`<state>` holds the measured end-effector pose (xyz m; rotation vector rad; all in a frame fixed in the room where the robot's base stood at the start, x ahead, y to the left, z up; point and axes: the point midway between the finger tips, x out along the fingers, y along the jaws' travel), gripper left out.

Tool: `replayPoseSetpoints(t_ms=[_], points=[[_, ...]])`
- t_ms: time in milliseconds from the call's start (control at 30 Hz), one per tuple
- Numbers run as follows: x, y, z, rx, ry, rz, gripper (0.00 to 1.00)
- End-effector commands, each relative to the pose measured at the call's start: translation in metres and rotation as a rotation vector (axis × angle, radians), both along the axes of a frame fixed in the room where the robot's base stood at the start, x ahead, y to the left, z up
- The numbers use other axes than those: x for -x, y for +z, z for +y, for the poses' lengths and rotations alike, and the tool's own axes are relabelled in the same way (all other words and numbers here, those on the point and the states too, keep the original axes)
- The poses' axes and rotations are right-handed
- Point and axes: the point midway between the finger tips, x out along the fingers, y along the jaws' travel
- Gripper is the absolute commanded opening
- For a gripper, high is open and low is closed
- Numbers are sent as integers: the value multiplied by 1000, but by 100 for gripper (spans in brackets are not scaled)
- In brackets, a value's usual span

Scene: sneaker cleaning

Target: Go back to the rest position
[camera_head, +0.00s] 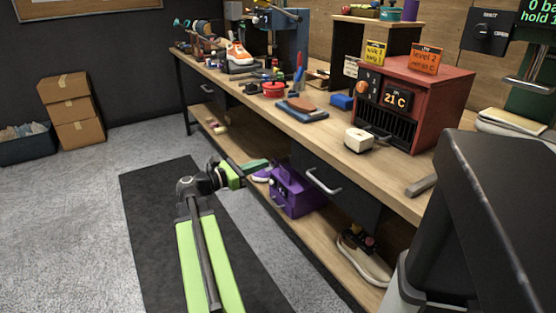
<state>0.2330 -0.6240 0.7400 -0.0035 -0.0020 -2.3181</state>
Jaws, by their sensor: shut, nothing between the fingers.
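My gripper (258,166) is at the end of my green and grey arm, left of the workbench (335,137). It points right, toward the bench's front, above the dark floor mat. Its fingers are shut with nothing visible between them. From this angle, I cannot tell how far it is from the bench front. A purple box (293,192) sits on the lower shelf just below and right of the gripper.
The bench holds an orange and white sneaker (239,58), a red pot (274,89) and a red heater box (418,100). Another shoe (362,260) is on the lower shelf. The dark mat (150,200) and carpet at left are clear. Cardboard boxes (72,108) stand far left.

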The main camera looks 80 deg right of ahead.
Motion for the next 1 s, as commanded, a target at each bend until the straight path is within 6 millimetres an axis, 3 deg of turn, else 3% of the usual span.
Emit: replayPoseSetpoints(t_ms=[200,633,667,767,867,900,1000], points=[[-22,0,23,-1,1,-1,0],[-29,0,27,-1,9,-1,0],[-37,0,30,-1,23,-1,0],[-88,0,51,-1,110,0,0],[-161,-5,95,-17,245,-16,0],[-188,-15,116,-47,300,-39,0],[-246,-47,174,-145,418,-146,0]])
